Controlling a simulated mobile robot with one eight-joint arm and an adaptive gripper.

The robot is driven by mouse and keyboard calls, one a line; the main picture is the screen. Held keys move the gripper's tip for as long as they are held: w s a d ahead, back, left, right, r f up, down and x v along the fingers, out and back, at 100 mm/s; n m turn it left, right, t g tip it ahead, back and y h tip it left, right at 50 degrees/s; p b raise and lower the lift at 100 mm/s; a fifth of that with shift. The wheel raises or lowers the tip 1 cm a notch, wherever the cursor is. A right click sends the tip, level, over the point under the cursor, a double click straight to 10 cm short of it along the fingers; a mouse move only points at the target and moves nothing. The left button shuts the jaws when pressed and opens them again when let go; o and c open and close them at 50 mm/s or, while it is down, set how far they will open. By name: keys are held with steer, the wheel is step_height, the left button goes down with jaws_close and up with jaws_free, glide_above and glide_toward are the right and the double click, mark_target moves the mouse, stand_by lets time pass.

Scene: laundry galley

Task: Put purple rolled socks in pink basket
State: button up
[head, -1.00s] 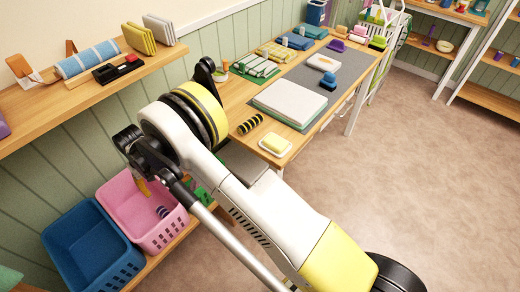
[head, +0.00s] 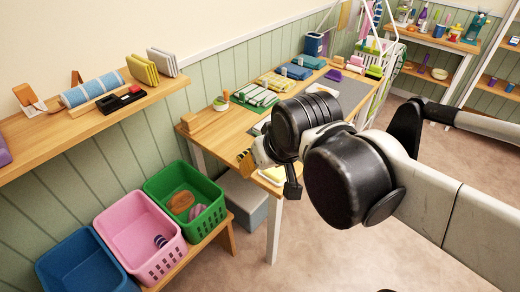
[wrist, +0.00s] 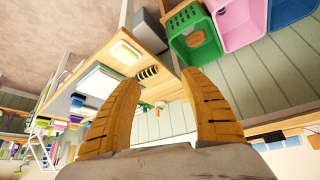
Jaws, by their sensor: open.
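The pink basket (head: 112,216) stands on a low bench between a blue and a green basket. It also shows in the wrist view (wrist: 232,42). A small dark striped roll (head: 160,241) lies in it. A mauve-purple roll (head: 196,212) lies in the green basket (head: 166,182) beside a brown item (head: 180,203). It may be the purple rolled socks, but is too small to be certain. My gripper (wrist: 158,79) is open, its yellow fingers apart with nothing between them. It is up near the table's front end, right of the baskets and apart from them.
The wooden table (head: 222,124) holds folded cloths and a small purple object (head: 334,74). A yellow-black striped roll (wrist: 147,72) lies near its edge. A wall shelf (head: 90,117) overhangs the baskets. The blue basket (head: 70,283) is left of the pink one.

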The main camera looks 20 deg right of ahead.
steer(key=shift+m+t, duration=0.3)
steer(key=shift+t, duration=0.1)
steer(key=s, duration=0.1)
steer(key=s+d+f, duration=0.1)
steer(key=s+d, duration=0.1)
steer(key=s, duration=0.1)
steer(key=shift+s+d+f, duration=0.1)
steer(key=shift+f, duration=0.25)
